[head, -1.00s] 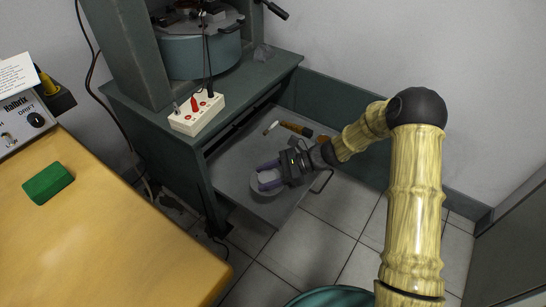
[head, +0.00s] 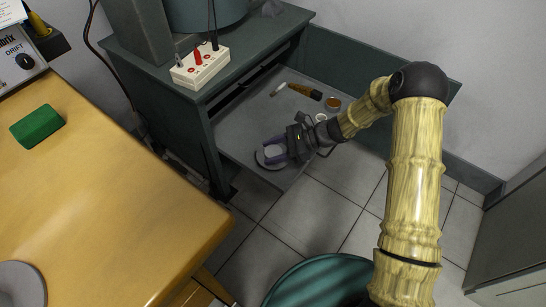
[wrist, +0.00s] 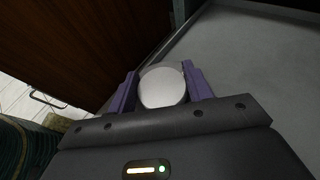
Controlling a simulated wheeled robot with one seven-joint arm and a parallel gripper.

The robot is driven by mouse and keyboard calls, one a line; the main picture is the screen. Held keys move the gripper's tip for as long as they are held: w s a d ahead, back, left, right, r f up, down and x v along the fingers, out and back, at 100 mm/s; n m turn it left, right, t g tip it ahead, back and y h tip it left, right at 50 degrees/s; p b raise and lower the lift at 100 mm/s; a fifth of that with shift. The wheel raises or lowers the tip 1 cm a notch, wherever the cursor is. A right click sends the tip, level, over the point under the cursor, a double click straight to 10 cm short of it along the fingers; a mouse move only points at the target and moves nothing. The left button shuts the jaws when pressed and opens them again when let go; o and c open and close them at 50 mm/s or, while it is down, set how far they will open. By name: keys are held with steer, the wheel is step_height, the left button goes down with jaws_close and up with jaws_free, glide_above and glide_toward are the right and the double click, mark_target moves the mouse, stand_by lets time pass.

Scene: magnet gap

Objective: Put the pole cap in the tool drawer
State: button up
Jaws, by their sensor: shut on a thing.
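The pole cap (head: 268,160), a grey round disc with a paler raised top, is over the front left part of the open tool drawer (head: 238,125). My gripper (head: 274,149) is shut on it, with a purple finger on each side. In the wrist view the cap (wrist: 162,88) shows as a pale round face between the fingertips (wrist: 160,85). Whether its underside touches the drawer floor or is just above it cannot be told. The drawer is pulled out below the green bench.
In the drawer lie an orange-handled tool (head: 305,91), a brown round item (head: 333,104) and a small pale ring (head: 321,117), towards the back and right. The wooden table (head: 110,190) stands at left, with a green block (head: 37,126).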

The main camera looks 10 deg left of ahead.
steer(key=shift+f+b, duration=0.8)
steer(key=shift+f, duration=0.7)
steer(key=shift+f, duration=0.15)
steer(key=o, duration=1.5)
steer(key=shift+o, duration=0.2)
steer(key=p+v, duration=0.5)
steer(key=v, duration=0.6)
steer(key=shift+r+p, duration=0.25)
steer(key=shift+p, duration=0.15)
steer(key=shift+w+d, duration=0.15)
steer(key=shift+d, duration=0.3)
